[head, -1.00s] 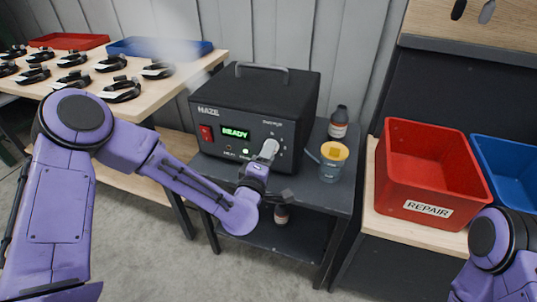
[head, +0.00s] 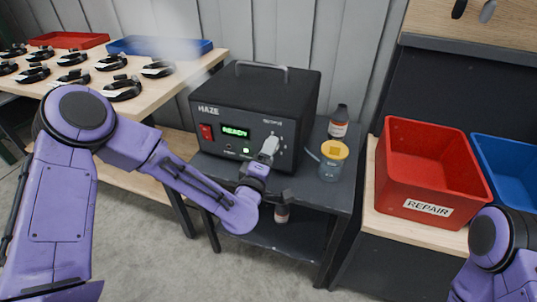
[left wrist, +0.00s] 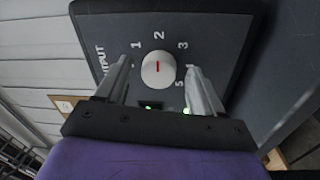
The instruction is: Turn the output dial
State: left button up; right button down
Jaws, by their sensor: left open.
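The output dial (left wrist: 158,69) is a round white knob with a red pointer line, on the dark front panel of the haze machine (head: 225,104). In the left wrist view its pointer is toward the 2. My left gripper (left wrist: 159,64) is open, one finger on each side of the dial, with gaps showing between fingers and knob.
The machine's green display reads READY, with a red switch (head: 206,132) to its left. A dark bottle (head: 339,123) and a yellow-lidded jar (head: 333,160) stand right of the machine on the dark cart. A red REPAIR bin (head: 425,165) is further right.

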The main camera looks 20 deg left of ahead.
pick_arm(q)
jog(key=s+b, duration=0.1)
jog(key=s, duration=0.9)
jog(key=shift+s+a+f, duration=0.15)
jog(key=shift+s+f, duration=0.15)
jog(key=shift+f, duration=0.05)
jog(key=s+a+f+m+g, duration=0.2)
jog(key=s+f+m+g, duration=0.15)
jog(key=f, duration=0.65)
jog(key=s+a+f+m+g, duration=0.25)
jog(key=s+f+g, duration=0.2)
jog(key=f, duration=0.55)
jog(key=s+a+f+m+g+y, duration=0.1)
jog(key=s+a+f+g+y, duration=0.1)
jog(key=s+a+f+g, duration=0.5)
jog(key=s+a+f+m+g+y, duration=0.15)
jog(key=s+f, duration=0.35)
jog(key=s, duration=0.6)
notch_tip(320, 180, up, 16)
jog(key=p, duration=1.5)
jog(key=shift+a+f+t, duration=0.15)
jog(key=shift+f+t, duration=0.05)
jog(key=shift+t, duration=0.25)
